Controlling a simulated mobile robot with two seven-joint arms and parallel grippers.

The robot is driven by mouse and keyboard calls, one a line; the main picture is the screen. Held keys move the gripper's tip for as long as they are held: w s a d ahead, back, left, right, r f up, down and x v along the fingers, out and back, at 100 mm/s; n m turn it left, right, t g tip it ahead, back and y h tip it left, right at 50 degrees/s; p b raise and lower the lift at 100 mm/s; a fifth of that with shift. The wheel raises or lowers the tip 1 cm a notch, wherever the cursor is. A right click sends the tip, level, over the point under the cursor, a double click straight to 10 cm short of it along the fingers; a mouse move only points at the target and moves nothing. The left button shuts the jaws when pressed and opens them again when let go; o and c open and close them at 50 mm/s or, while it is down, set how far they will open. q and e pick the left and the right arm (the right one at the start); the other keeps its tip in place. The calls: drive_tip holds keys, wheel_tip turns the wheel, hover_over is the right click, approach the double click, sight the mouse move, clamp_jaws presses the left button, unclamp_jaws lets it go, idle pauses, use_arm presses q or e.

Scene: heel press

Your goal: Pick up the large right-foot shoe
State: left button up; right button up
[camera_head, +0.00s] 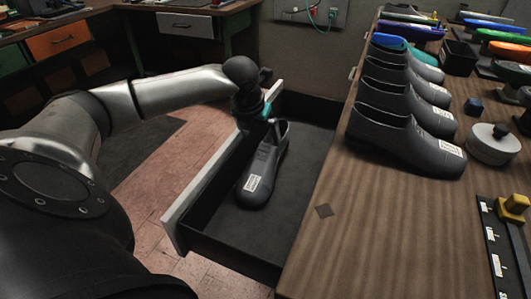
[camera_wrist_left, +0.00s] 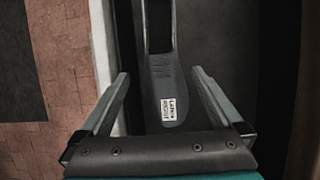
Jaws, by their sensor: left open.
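A dark grey shoe (camera_head: 262,170) lies alone in an open drawer, its toe toward the front and its opening toward the back. In the left wrist view the open fingers (camera_wrist_left: 160,73) lie on either side of the shoe (camera_wrist_left: 168,85), with nothing held. My right gripper is not in view.
The dark drawer (camera_head: 232,254) has a pale front panel at its left. The wooden bench (camera_head: 345,235) on the right carries a row of similar labelled shoes (camera_head: 405,130), a round metal weight (camera_head: 493,145) and a black box (camera_head: 458,57). Tiled floor lies left of the drawer.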

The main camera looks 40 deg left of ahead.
sight(265, 148)
use_arm(q)
drive_tip(key=x, duration=0.2)
drive_tip(key=shift+f, duration=0.35)
drive_tip(key=b+x, duration=0.1)
drive_tip(key=x, duration=0.1)
drive_tip(key=shift+w+f, duration=0.2)
drive_tip(key=shift+f, duration=0.1)
drive_tip(key=shift+b+x, duration=0.3)
drive_tip(key=shift+x, duration=0.55)
drive_tip(key=x, duration=0.1)
drive_tip(key=b+x, duration=0.1)
drive_tip(key=x, duration=0.1)
drive_tip(key=shift+s+d+f, duration=0.1)
drive_tip(key=shift+s+f, duration=0.15)
drive_tip(key=shift+b+x, duration=0.45)
drive_tip(key=shift+x, duration=0.4)
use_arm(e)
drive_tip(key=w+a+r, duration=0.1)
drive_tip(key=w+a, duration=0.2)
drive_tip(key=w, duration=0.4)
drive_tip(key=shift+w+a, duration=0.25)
use_arm(q)
drive_tip(key=shift+c, duration=0.4)
drive_tip(key=c, duration=1.5)
drive_tip(key=shift+w+r, duration=0.1)
drive_tip(key=shift+r, duration=0.05)
clamp_jaws()
